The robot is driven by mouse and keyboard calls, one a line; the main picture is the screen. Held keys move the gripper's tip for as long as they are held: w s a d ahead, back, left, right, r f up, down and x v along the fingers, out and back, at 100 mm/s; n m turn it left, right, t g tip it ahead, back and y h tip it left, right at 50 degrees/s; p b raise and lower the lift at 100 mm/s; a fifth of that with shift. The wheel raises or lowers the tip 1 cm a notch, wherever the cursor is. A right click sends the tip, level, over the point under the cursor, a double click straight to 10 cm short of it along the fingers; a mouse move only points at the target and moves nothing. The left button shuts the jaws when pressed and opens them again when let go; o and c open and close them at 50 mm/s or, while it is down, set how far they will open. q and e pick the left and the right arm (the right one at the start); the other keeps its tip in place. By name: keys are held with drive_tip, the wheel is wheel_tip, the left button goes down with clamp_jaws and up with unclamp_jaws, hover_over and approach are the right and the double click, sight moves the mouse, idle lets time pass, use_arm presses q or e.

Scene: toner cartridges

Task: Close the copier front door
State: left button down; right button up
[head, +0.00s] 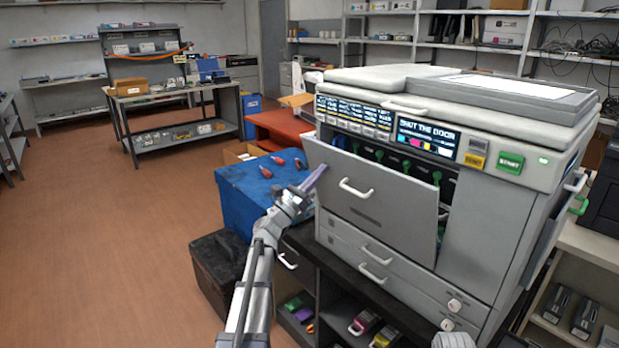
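The copier (500,235) stands on a dark bench, and its screen (428,138) reads "SHUT THE DOOR". Its grey front door (345,205) is partly open, its top edge tilted out from the body. Dark slots and green levers (437,177) show in the gap behind it. The door has a white handle (356,188). My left gripper (314,179) is at the door's left edge, pointing up and right; I cannot tell whether it touches the door. Its fingers look like one narrow purplish bar, seen edge-on.
A blue box (245,195) with several small red items on top stands left of the copier. A dark bin (216,262) is in front of it. Cartridges lie on the shelf below the copier (365,322). The floor at left is clear.

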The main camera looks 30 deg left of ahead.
use_arm(q)
drive_tip(key=shift+w+d+r, duration=0.1)
drive_tip(key=shift+w+r, duration=0.1)
drive_tip(key=shift+w, duration=0.05)
drive_tip(key=shift+w+d+r+p, duration=0.2)
drive_tip(key=shift+w+d, duration=0.1)
drive_tip(key=shift+w, duration=0.45)
drive_tip(key=shift+w+d+r+p, duration=0.15)
drive_tip(key=shift+w+d, duration=0.1)
drive_tip(key=shift+w, duration=0.45)
drive_tip(key=shift+w+d+r+p, duration=0.2)
drive_tip(key=shift+w+d, duration=0.1)
drive_tip(key=shift+w, duration=0.45)
drive_tip(key=s+a, duration=0.3)
drive_tip(key=s, duration=0.6)
drive_tip(key=shift+s+a, duration=0.2)
drive_tip(key=shift+a, duration=0.2)
